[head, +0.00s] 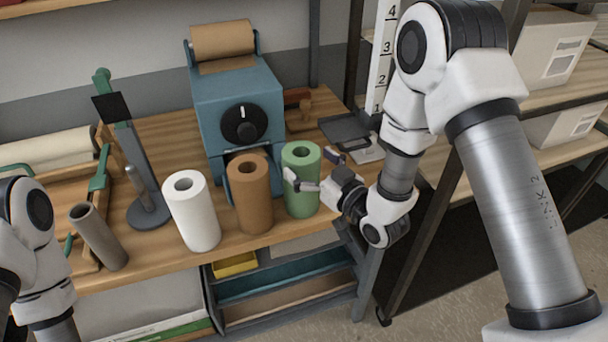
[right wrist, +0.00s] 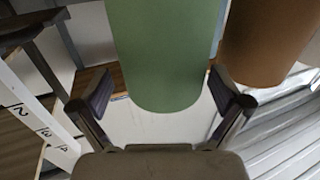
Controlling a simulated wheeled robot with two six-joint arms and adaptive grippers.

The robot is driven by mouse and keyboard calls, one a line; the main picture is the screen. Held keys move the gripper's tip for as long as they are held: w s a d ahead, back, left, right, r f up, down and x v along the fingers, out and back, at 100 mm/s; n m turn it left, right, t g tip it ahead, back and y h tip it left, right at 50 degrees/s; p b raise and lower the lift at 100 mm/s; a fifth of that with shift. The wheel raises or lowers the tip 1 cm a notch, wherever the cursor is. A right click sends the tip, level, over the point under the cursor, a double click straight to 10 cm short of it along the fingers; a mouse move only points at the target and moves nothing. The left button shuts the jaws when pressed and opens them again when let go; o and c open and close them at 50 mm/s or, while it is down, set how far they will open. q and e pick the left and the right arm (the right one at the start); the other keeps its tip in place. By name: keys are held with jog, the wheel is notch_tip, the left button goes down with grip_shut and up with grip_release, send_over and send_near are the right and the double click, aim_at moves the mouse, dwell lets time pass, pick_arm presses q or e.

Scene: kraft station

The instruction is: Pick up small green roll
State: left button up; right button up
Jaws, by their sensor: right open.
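The small green roll (head: 301,182) stands upright on the wooden workbench, at the right end of a row of rolls. In the right wrist view the green roll (right wrist: 168,55) fills the upper middle, in line with the gap between the fingers. My right gripper (head: 305,172) is open at the right side of the green roll, with one finger in front of it. In the right wrist view its two fingers (right wrist: 162,92) are spread to either side of the roll's lower end. I cannot tell whether they touch it. My left gripper is not in view; only part of my left arm shows.
A brown roll (head: 249,195) stands close on the green roll's left, and a white roll (head: 192,212) stands farther left. A blue machine (head: 236,110) with a dial is behind them. A grey tube (head: 97,236) leans at the left. A dark tray (head: 345,130) lies behind right.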

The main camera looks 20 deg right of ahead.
jog(key=shift+x, duration=0.8)
jog(key=shift+w+a, duration=0.15)
jog(key=shift+a, duration=0.25)
jog(key=shift+d, duration=0.2)
jog(key=c, duration=1.7)
jog(key=shift+a, duration=0.1)
jog(key=shift+r, duration=0.1)
